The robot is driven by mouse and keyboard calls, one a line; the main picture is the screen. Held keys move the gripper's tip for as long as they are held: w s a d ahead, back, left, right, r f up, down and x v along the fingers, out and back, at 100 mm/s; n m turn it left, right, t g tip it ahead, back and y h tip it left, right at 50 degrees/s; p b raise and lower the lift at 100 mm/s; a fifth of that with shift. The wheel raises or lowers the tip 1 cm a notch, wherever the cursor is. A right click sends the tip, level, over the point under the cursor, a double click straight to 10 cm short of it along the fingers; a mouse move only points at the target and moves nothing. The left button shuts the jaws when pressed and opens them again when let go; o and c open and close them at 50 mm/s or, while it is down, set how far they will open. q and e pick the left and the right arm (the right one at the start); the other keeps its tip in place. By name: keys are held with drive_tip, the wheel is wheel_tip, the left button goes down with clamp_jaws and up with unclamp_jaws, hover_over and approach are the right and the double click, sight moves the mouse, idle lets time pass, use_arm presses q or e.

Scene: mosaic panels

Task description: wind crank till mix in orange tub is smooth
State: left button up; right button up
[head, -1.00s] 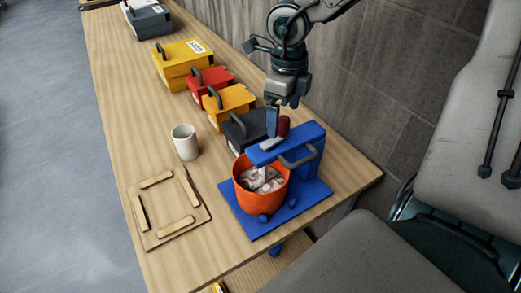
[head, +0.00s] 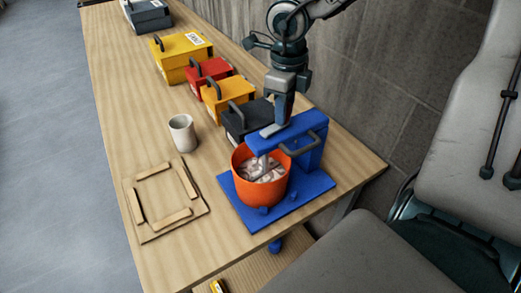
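The orange tub (head: 247,190) stands on the blue base of the mixing stand (head: 310,150). The mix (head: 265,168) in it is pale with darker brownish streaks, uneven in colour. A grey paddle reaches down into it. The flat grey crank arm (head: 271,131) lies on top of the stand's blue beam. My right gripper (head: 282,112) points down at the crank's end and appears closed around its knob, which the fingers hide. My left gripper is not in view.
A white cup (head: 182,133) and a square wooden frame of loose strips on a board (head: 200,211) are left of the stand. Black, orange, red and yellow boxes (head: 183,57) with handles line the wall side of the table. Bare tabletop lies along the left.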

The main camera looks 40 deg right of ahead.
drive_tip(key=shift+o, duration=0.4)
drive_tip(key=shift+s+a+f+b, duration=0.15)
drive_tip(key=shift+s+f+b, duration=0.05)
drive_tip(key=shift+s+b, duration=0.25)
drive_tip(key=s, duration=0.1)
drive_tip(key=s+a+b, duration=0.1)
drive_tip(key=s+b, duration=0.1)
drive_tip(key=shift+s+a+r, duration=0.1)
drive_tip(key=shift+s+a, duration=0.3)
drive_tip(key=shift+w+d+r, duration=0.1)
drive_tip(key=shift+w+d, duration=0.3)
drive_tip(key=shift+w, duration=0.2)
drive_tip(key=shift+w+d, duration=0.35)
drive_tip(key=shift+w, duration=0.25)
drive_tip(key=shift+w+d, duration=0.2)
drive_tip(key=shift+w, duration=0.35)
drive_tip(key=shift+w+d, duration=0.15)
drive_tip(key=shift+w, duration=0.7)
